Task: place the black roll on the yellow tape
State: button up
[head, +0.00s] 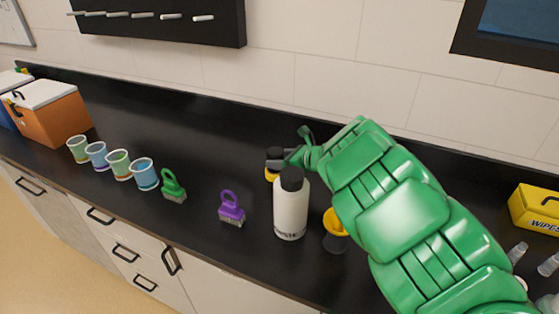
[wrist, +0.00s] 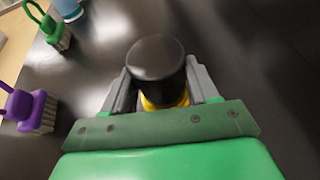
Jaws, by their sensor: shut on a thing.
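The black roll (wrist: 156,58) is upright between the two grey fingers of my gripper (wrist: 160,84) in the wrist view. In the head view my gripper (head: 287,155) is shut on the black roll (head: 274,154) behind the white bottle. The yellow tape (head: 271,174) shows directly below the roll, partly hidden by the bottle. A yellow part of it also shows under the roll in the wrist view (wrist: 163,104). I cannot tell whether roll and tape touch.
A white bottle (head: 291,210) with a black cap stands just in front of my gripper. A yellow and dark object (head: 335,223) is beside it, partly behind my arm. Purple (head: 232,208) and green (head: 173,187) brushes and several cups (head: 120,165) stand left. The counter behind is clear.

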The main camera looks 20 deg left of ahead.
jog(key=shift+f, duration=0.2)
jog(key=shift+f, duration=0.2)
jog(key=o, duration=1.1)
jog(key=shift+r, duration=0.1)
jog(key=shift+r, duration=0.15)
jog(key=shift+v, duration=6)
